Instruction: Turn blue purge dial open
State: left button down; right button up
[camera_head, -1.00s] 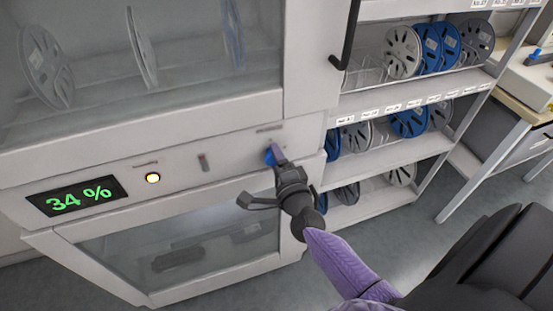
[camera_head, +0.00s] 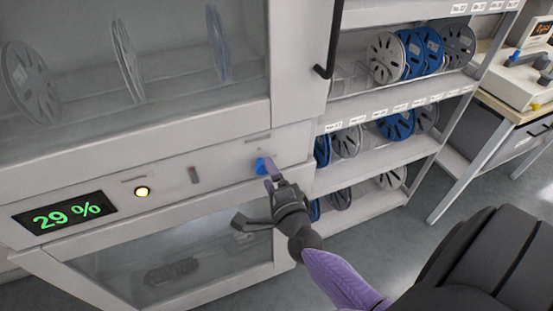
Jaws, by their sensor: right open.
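The blue purge dial (camera_head: 261,166) sits on the front panel of the white dry cabinet (camera_head: 225,150), at the right end of its control strip. My right gripper (camera_head: 269,180) is open, with its fingertips close to the dial's right and lower side. I cannot tell whether they touch the dial. Part of the dial is hidden behind a finger. The green display (camera_head: 65,217) on the same panel reads 29 %. My left gripper is not in view.
An amber lit button (camera_head: 142,192) and a small grey switch (camera_head: 194,174) are on the panel. Glass doors with reels stand above, and a lower glass compartment (camera_head: 180,260) below. A shelf rack (camera_head: 385,155) with blue and grey reels stands to the right.

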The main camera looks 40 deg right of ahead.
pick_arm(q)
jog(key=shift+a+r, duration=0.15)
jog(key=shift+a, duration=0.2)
pick_arm(e)
jog(key=v, duration=0.7)
jog(key=shift+s, duration=0.25)
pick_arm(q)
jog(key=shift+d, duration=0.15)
